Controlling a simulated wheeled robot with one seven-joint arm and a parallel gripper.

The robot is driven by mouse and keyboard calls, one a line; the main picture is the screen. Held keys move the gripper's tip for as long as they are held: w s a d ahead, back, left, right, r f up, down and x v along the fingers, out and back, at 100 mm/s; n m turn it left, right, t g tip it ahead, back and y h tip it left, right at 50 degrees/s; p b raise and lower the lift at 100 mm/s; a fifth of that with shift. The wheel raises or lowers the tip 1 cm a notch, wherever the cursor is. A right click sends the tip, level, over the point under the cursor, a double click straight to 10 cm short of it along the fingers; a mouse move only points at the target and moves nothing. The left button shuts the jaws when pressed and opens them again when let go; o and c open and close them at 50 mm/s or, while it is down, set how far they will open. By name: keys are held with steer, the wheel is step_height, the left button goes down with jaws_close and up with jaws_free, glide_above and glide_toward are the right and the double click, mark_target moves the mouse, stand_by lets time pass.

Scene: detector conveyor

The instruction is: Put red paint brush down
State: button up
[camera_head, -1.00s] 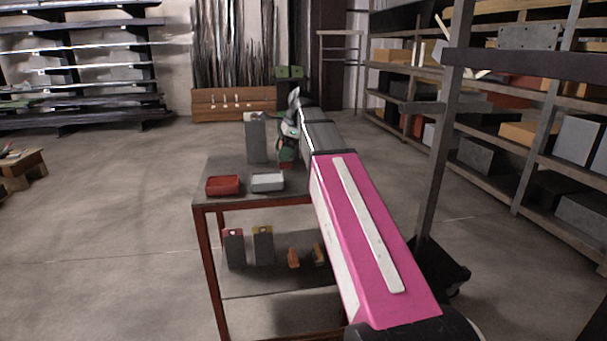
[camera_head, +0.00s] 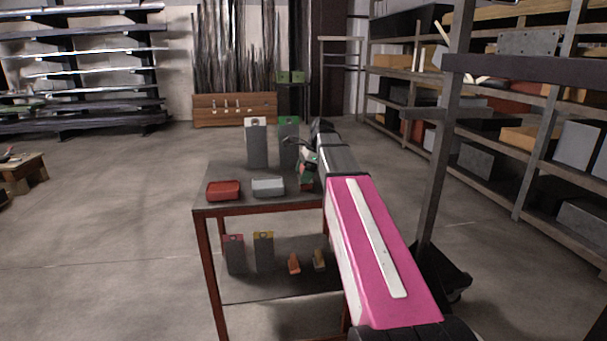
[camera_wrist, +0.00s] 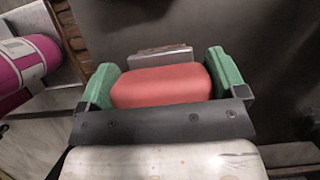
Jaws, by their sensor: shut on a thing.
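The red paint brush shows in the wrist view as a rounded red block (camera_wrist: 160,86) with a flat brownish-grey part beyond it. My gripper (camera_wrist: 163,85) has green fingers closed on its left and right sides. In the head view my gripper (camera_head: 307,173) is over the right part of the table's grey top (camera_head: 225,168), partly hidden by my pink arm. The brush is hardly visible there, and I cannot tell whether it touches the tabletop.
A red tray (camera_head: 223,190) and a grey tray (camera_head: 268,187) stand at the table's front. Tall grey boxes, one white-topped (camera_head: 257,145) and one green-topped (camera_head: 289,143), stand behind. Two small orange items (camera_head: 294,263) lie on the lower shelf. A rack (camera_head: 436,160) stands right.

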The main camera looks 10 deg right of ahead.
steer(key=o, duration=0.5)
steer(key=shift+o, duration=0.2)
steer(key=shift+f, duration=0.1)
steer(key=shift+f, duration=0.15)
steer(key=v, duration=1.1)
steer(key=shift+s+a, duration=0.1)
steer(key=shift+s, duration=0.05)
